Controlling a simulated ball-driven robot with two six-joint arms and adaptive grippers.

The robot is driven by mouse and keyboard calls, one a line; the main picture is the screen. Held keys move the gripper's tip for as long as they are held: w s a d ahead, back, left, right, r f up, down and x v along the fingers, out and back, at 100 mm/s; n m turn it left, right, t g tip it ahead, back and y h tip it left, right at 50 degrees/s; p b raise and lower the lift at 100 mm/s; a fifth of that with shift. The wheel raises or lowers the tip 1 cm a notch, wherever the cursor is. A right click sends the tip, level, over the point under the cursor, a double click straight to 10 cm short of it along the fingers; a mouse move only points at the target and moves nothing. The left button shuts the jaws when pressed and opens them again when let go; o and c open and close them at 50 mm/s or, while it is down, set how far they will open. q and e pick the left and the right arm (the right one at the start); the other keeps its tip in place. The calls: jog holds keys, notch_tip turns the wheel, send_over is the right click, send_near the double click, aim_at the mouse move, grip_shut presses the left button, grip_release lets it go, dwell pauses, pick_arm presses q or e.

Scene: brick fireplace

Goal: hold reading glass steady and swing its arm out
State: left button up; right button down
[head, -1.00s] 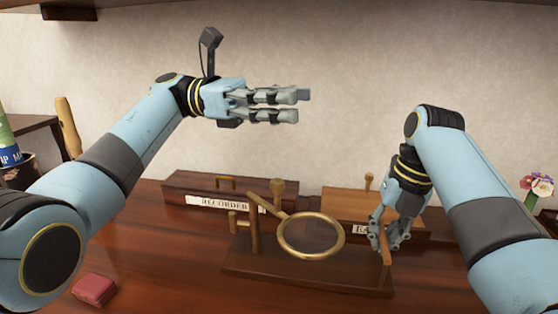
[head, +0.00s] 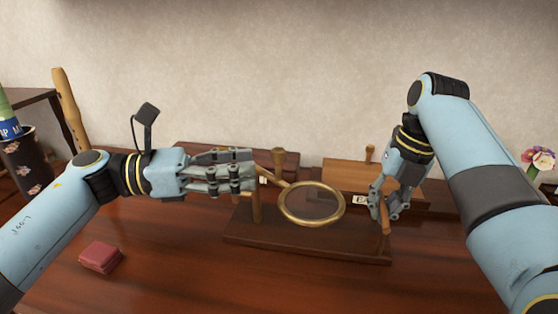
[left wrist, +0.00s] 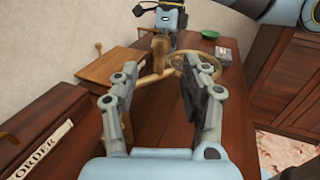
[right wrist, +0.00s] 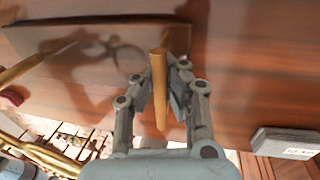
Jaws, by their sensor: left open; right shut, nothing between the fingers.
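The reading glass (head: 338,216) is a brass ring with an arm running up left to the left post of a dark wooden stand (head: 300,246). It also shows beyond the fingers in the left wrist view (left wrist: 183,56). My left gripper (head: 254,170) is open and empty, fingers pointing right, at the left post and hiding part of it. My right gripper (head: 386,212) is shut with nothing in it, pointing down at the stand's right post (head: 386,249). In the right wrist view this post (right wrist: 158,75) stands in front of the fingers; I cannot tell whether they touch.
A dark box (head: 200,152) and a lighter wooden box (head: 345,173) stand behind the stand. A small red case (head: 101,257) lies front left. A flowered container (head: 25,165) is at far left, flowers (head: 540,160) at far right.

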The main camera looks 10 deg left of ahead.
aim_at(279, 162)
pick_arm(q)
jog(key=x, duration=0.6)
jog(key=shift+d, duration=0.25)
grip_shut()
